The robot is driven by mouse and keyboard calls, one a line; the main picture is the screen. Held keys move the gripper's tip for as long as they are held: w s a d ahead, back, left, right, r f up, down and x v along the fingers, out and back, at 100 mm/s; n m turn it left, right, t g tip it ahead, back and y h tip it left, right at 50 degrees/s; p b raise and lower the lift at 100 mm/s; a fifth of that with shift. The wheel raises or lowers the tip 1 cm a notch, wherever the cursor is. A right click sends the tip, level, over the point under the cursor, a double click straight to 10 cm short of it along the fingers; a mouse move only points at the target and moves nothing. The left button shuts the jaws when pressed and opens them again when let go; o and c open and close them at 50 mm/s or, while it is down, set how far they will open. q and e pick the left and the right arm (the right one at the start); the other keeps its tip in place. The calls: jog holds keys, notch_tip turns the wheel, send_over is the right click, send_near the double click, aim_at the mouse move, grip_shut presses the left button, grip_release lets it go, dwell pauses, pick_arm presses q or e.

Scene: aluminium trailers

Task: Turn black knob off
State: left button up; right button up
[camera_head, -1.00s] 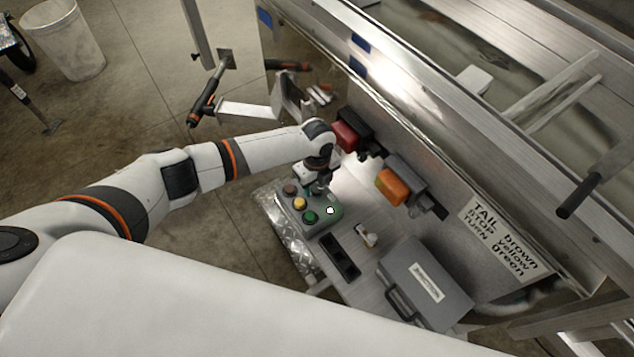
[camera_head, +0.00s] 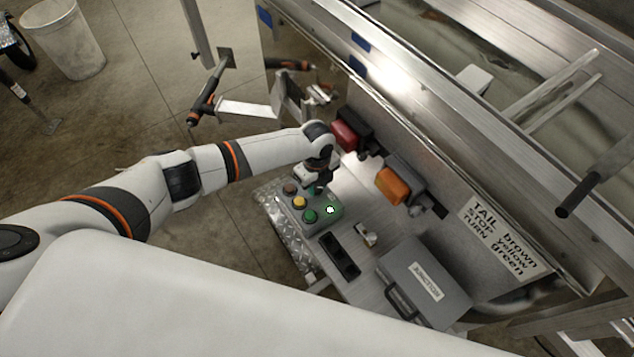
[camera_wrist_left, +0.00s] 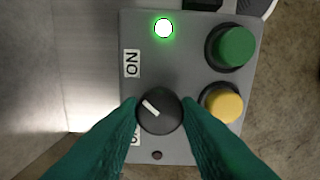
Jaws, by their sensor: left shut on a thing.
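The black knob (camera_wrist_left: 160,112) sits on a grey control box (camera_wrist_left: 186,83), between the two green fingertips of my left gripper (camera_wrist_left: 160,115). The gripper is shut on the knob. The knob's white mark points up and left in the left wrist view, between the ON label (camera_wrist_left: 131,63) and a lower label that a finger partly hides. A round indicator (camera_wrist_left: 163,28) glows green. In the head view my left gripper (camera_head: 315,190) comes down on the box (camera_head: 322,225), and the knob is hidden there. My right gripper is not in view.
Green (camera_wrist_left: 232,46) and yellow (camera_wrist_left: 222,103) buttons stand close beside the knob. Red (camera_head: 345,135) and orange (camera_head: 391,185) lamps stand behind the box. A black tray (camera_head: 340,256) and a grey case (camera_head: 424,283) lie nearby on the metal deck.

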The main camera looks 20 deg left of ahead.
pick_arm(q)
jog(key=n+p, duration=0.1)
jog(key=n, duration=0.3)
jog(key=shift+r+n+p, duration=0.1)
jog(key=shift+n+p, duration=0.2)
jog(key=shift+p, duration=0.05)
jog(key=n+p, duration=0.1)
jog(key=n, duration=0.3)
jog(key=shift+p, duration=0.35)
jog(key=n+p, duration=0.1)
jog(key=n, duration=0.4)
jog(key=shift+p, duration=0.3)
jog(key=shift+n+p, duration=0.55)
jog(key=shift+n, duration=1.25)
jog(key=o, duration=1)
jog(key=shift+c, duration=0.2)
